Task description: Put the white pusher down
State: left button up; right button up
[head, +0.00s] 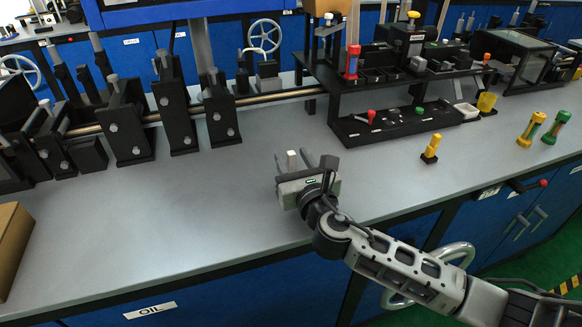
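The white pusher (291,159) shows as a small pale upright block at the far side of my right gripper (304,169), over the grey workbench (220,215). Its lower part is hidden behind the gripper, so I cannot tell whether it touches the bench top. My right gripper is low over the middle of the bench, its arm coming in from the lower right. The pusher is at its fingers, but whether they are closed on it is not clear. My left gripper is not in view.
A black rack (392,122) with red, yellow and green handled tools stands at the back right. Black rod brackets (173,108) line the back left. A cardboard box (10,240) is at the left edge. The bench around the gripper is clear.

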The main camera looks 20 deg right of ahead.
jog(key=shift+w, duration=0.1)
jog(key=shift+c, duration=0.3)
grip_shut()
jog(key=shift+r, duration=0.1)
